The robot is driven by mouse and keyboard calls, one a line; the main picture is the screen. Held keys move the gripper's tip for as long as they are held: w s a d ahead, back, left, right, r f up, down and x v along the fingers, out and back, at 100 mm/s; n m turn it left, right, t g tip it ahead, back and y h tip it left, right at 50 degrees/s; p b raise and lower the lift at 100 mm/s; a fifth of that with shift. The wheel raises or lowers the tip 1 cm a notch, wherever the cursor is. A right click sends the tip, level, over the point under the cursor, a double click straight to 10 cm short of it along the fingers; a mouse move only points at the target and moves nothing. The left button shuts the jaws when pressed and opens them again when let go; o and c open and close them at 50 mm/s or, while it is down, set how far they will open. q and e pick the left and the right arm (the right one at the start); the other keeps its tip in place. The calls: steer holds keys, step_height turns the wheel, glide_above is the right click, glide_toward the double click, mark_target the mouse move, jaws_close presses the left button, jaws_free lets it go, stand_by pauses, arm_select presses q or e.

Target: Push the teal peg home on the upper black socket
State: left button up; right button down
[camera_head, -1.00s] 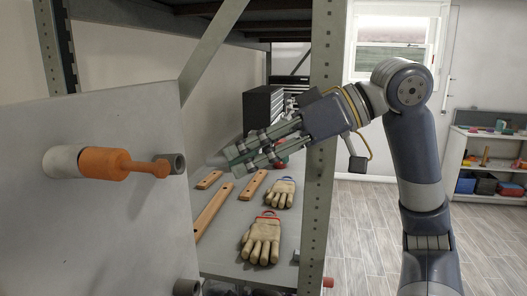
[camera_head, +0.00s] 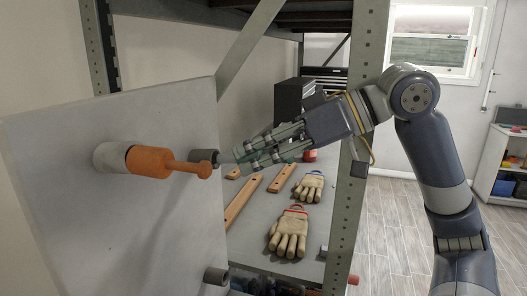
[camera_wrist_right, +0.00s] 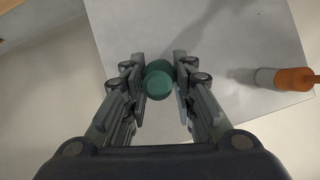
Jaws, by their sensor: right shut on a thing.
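The upper black socket (camera_head: 204,158) sticks out from the pale upright panel (camera_head: 60,200), just behind the tip of an orange peg. My right gripper (camera_head: 242,158) is shut on the teal peg, close to the right of this socket. In the right wrist view the teal peg (camera_wrist_right: 158,80) sits between the two fingertips (camera_wrist_right: 160,77), its round end facing the camera. In the head view the fingers mostly cover the peg. I cannot tell whether its far end is inside the socket. My left gripper is not in view.
The orange peg (camera_head: 150,161) stands in a white socket (camera_head: 110,157) left of the upper black one. A lower black socket (camera_head: 216,277) is below. A rack post (camera_head: 347,220) stands right of my gripper. Gloves (camera_head: 290,232) and wooden bars (camera_head: 243,201) lie on the shelf.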

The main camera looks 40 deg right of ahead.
steer(key=shift+w+a+p, duration=0.25)
steer(key=shift+w+p, duration=0.05)
steer(key=shift+w, duration=0.1)
steer(key=shift+w+a+f+p, duration=0.15)
steer(key=shift+w+a+p, duration=0.25)
steer(key=shift+w+p, duration=0.3)
steer(key=shift+w+a+f+p, duration=0.15)
steer(key=shift+w+a+p, duration=0.3)
steer(key=shift+w, duration=0.4)
steer(key=c, duration=1.2)
jaws_free()
steer(key=shift+c, duration=0.2)
steer(key=shift+d, duration=0.1)
steer(key=v, duration=1.2)
steer(key=shift+f, duration=0.1)
